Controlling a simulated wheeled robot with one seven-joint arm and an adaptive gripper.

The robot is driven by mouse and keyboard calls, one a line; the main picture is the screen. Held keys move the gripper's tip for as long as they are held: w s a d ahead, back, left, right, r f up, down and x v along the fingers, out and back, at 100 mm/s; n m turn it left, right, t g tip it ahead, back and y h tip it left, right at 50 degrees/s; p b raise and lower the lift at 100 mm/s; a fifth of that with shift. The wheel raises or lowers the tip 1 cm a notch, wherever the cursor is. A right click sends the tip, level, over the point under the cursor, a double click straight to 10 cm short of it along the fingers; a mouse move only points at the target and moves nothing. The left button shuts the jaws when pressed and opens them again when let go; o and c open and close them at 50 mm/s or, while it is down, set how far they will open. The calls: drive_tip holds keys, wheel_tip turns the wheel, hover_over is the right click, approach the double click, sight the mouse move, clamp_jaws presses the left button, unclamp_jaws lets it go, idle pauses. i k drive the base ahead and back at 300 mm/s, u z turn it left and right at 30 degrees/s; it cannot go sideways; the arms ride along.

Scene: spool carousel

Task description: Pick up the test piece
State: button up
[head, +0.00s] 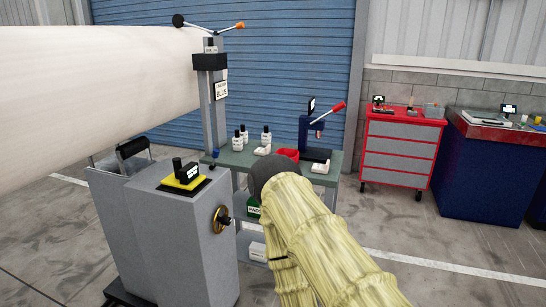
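I cannot tell for sure which thing is the test piece. A small black block with a white label (193,170) sits on a yellow pad (170,183) on top of a grey cabinet (175,240). Several small white-labelled bottles and pale pieces stand on the green-topped bench (230,157) behind it. My arm, in a pale yellow sleeve, reaches from the bottom right toward the bench and ends in a dark rounded joint. My gripper does not show; that joint hides what lies beyond it, including part of the bench.
A blue press with a red handle (312,135) and a red tray (287,154) stand on the bench. A grey post (207,100) rises at its left. A large pale cylinder fills the upper left. A red drawer cabinet (400,150) and blue cabinet (500,175) stand right. Floor at right is clear.

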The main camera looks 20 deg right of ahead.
sight(320, 168)
drive_tip(key=z, duration=0.6)
drive_tip(key=i, duration=1.7)
drive_tip(key=z, duration=0.75)
